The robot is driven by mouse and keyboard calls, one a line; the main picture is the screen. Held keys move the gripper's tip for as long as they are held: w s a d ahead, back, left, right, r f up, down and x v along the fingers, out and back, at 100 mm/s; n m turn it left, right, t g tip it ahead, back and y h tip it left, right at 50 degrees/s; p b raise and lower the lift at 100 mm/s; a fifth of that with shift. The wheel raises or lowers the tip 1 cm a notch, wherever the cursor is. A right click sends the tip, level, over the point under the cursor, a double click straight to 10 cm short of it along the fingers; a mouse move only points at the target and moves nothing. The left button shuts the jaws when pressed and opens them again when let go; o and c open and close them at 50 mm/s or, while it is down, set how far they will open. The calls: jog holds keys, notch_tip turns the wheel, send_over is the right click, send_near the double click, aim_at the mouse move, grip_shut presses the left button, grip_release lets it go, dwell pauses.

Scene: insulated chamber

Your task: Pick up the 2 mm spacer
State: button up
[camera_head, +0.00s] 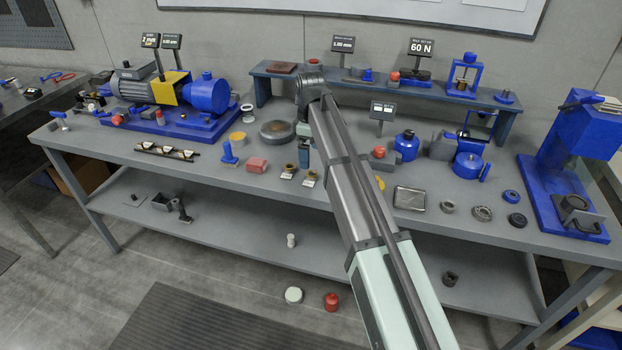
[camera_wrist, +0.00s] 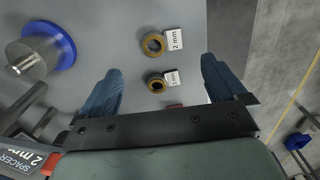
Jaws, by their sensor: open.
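The 2 mm spacer (camera_wrist: 152,44) is a brass-coloured ring lying flat on the grey bench beside a white "2 mm" label (camera_wrist: 174,39). A similar ring (camera_wrist: 155,83) lies closer to my gripper, with its own label too small to read surely. Both rings show in the wrist view between and beyond my open, empty blue fingers (camera_wrist: 162,66). In the head view, two labelled brass rings, one left (camera_head: 290,169) and one right (camera_head: 310,176), lie near the front of the bench; I cannot tell which is the 2 mm. My gripper (camera_head: 304,154) is just behind them, partly hidden by my arm.
A round grey disc (camera_head: 277,131) lies behind. A flat metallic tray (camera_head: 409,198) lies to the right. The bench's front edge (camera_wrist: 232,40) is close to the rings.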

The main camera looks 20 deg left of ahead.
aim_at(311, 177)
jog(key=shift+f, duration=1.5)
jog(key=shift+s+f, duration=0.15)
jog(key=shift+f, duration=1.2)
jog(key=shift+s+f, duration=0.1)
jog(key=shift+f, duration=1.2)
jog(key=shift+c, duration=0.4)
jog(key=c, duration=1.1)
